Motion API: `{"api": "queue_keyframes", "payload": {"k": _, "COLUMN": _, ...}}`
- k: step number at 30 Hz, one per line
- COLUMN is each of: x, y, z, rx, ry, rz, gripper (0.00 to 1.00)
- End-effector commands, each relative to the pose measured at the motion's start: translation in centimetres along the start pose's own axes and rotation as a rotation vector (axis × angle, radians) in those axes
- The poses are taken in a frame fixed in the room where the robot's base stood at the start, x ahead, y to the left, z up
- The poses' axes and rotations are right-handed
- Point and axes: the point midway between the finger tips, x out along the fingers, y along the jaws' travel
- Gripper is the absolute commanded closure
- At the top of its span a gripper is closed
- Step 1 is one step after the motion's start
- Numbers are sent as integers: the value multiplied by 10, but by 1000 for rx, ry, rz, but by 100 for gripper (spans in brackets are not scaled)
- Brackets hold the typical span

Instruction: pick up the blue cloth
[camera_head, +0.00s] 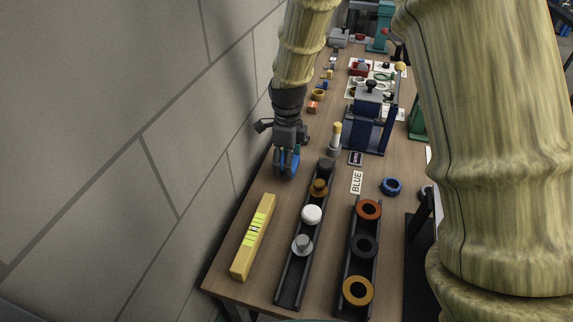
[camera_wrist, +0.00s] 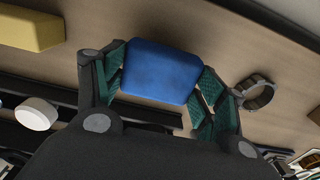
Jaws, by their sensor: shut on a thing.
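The blue cloth (camera_wrist: 160,70) shows in the wrist view as a compact, rounded blue block between the green-padded fingers of my gripper (camera_wrist: 160,80). Both fingers touch its sides, and my gripper is shut on it. In the head view my gripper (camera_head: 286,162) is near the left edge of the table, and the blue cloth (camera_head: 288,158) shows only partly between the fingers. I cannot tell whether the cloth touches the table.
A yellow spirit level (camera_head: 254,236) lies near the left table edge. A black rack (camera_head: 291,268) with several knobs and another rack (camera_head: 374,290) with rings stand right of it. A wall (camera_head: 150,130) runs along the left.

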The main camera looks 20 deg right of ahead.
Motion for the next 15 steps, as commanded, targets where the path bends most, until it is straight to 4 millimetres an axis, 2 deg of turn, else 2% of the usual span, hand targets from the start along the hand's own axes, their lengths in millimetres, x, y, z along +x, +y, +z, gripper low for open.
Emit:
{"api": "queue_keyframes", "payload": {"k": 9, "x": -56, "y": -1, "z": 0, "rx": -1, "ry": -1, "rz": -4, "gripper": 49}}
{"api": "queue_keyframes", "payload": {"k": 15, "x": -52, "y": 0, "z": -47, "rx": 3, "ry": 1, "rz": 0, "gripper": 49}}
